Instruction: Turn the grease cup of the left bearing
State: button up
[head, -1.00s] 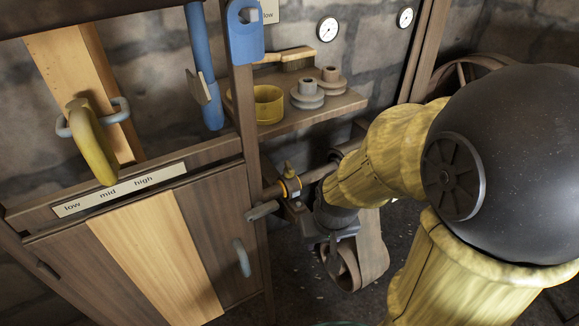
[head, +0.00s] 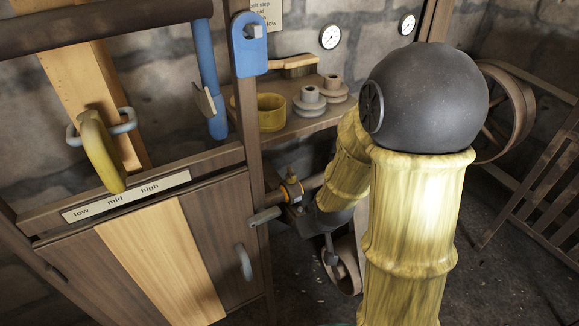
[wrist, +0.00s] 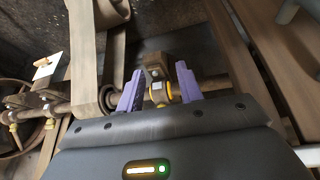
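The left bearing, with a yellow ring and a brass-coloured grease cup on top (head: 289,175), sits on the shaft just right of the wooden cabinet in the head view. My gripper (wrist: 159,72) is open in the wrist view, with one purple finger on each side of the bearing's block (wrist: 157,66) and a small grey-and-yellow part (wrist: 157,91). I cannot tell whether the fingers touch them. In the head view my dark gripper body is beside the bearing, partly hidden by my yellow arm, and its fingertips are not clear.
The cabinet (head: 205,235) with a grey handle (head: 244,262) stands close left of the bearing. A shelf above holds a yellow pot (head: 271,112) and grey stepped pulleys (head: 309,101). A belt (wrist: 88,45) runs close by in the wrist view.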

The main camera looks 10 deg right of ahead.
jog(key=w+a+f+n+t+y+p, duration=0.3)
jog(key=w+f+t, duration=0.2)
jog(key=w, duration=0.3)
jog(key=d+r+m+t+h+p, duration=0.1)
jog(key=t, duration=0.1)
jog(key=d+r+m+t+p, duration=0.1)
jog(key=m+t, duration=0.1)
jog(key=t, duration=0.1)
jog(key=d+r+m+t+h+p, duration=0.1)
jog(key=m+t, duration=0.1)
jog(key=t, duration=0.1)
jog(key=shift+s+h+p, duration=0.3)
jog(key=shift+w, duration=0.15)
jog(key=p, duration=0.4)
send_near(289, 167)
jog(key=w, duration=0.6)
jog(key=w+f, duration=0.1)
jog(key=w, duration=0.3)
jog(key=shift+w, duration=0.1)
